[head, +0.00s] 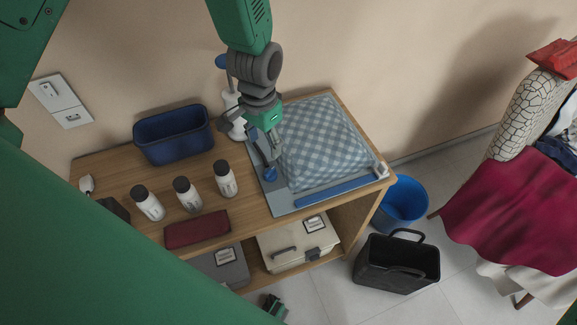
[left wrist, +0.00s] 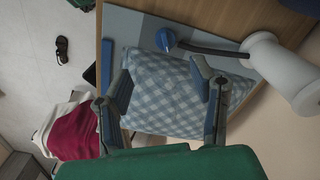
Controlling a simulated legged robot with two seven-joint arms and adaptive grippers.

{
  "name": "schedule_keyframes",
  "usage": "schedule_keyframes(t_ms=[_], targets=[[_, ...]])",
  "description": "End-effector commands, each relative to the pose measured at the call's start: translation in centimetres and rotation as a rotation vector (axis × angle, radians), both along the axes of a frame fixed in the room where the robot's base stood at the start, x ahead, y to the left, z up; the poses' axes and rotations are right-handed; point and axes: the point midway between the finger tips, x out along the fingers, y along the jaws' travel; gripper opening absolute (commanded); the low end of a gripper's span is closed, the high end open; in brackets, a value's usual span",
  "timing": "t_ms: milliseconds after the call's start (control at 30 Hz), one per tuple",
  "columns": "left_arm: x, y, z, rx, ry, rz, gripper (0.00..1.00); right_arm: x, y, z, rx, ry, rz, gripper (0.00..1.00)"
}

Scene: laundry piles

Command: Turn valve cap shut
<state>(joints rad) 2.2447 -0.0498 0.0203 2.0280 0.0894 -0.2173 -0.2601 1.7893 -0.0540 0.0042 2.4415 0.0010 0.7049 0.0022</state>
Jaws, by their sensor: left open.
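A clear flat storage bag with a blue-and-white checked bundle (head: 322,148) lies on the wooden shelf top, its blue slider bar (head: 338,191) along the near edge. A round blue cap (head: 270,174) sits near the bag's left corner; it also shows in the left wrist view (left wrist: 165,40), at the end of a dark hose from a white pump (left wrist: 285,72). Whether a separate valve lies under it is hidden. My left gripper (head: 264,152) is open and empty above the bag, beside the cap; its fingers (left wrist: 163,75) frame the checked bundle in the left wrist view.
A blue bucket (head: 403,204) and black basket (head: 397,262) are on the floor. A green-black part (head: 274,307), perhaps my right gripper, shows low.

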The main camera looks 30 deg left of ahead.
Motion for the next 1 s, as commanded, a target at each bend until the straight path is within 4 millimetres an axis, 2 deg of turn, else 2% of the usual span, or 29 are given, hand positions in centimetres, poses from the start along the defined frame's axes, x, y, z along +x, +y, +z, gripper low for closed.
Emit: schedule_keyframes(t_ms=[167, 600, 700, 833, 1000], targets=[[-0.2, 0.6, -1.3, 0.004, -0.001, 0.059, 0.51, 0.0, 0.0, 0.1, 0.000, -0.001, 0.001, 0.40], [-0.2, 0.4, -10.1, 0.005, -0.001, 0.052, 0.51, 0.0, 0.0, 0.7, 0.001, -0.001, 0.001, 0.40], [-0.2, 0.4, -11.6, 0.006, -0.002, 0.051, 0.51, 0.0, 0.0, 0.8, 0.001, -0.001, 0.001, 0.40], [-0.2, 0.4, -13.0, 0.005, -0.003, 0.051, 0.51, 0.0, 0.0, 0.9, 0.000, -0.001, 0.001, 0.40], [-0.2, 0.5, -13.7, 0.004, -0.004, 0.050, 0.51, 0.0, 0.0, 0.9, 0.000, -0.001, 0.001, 0.40]])
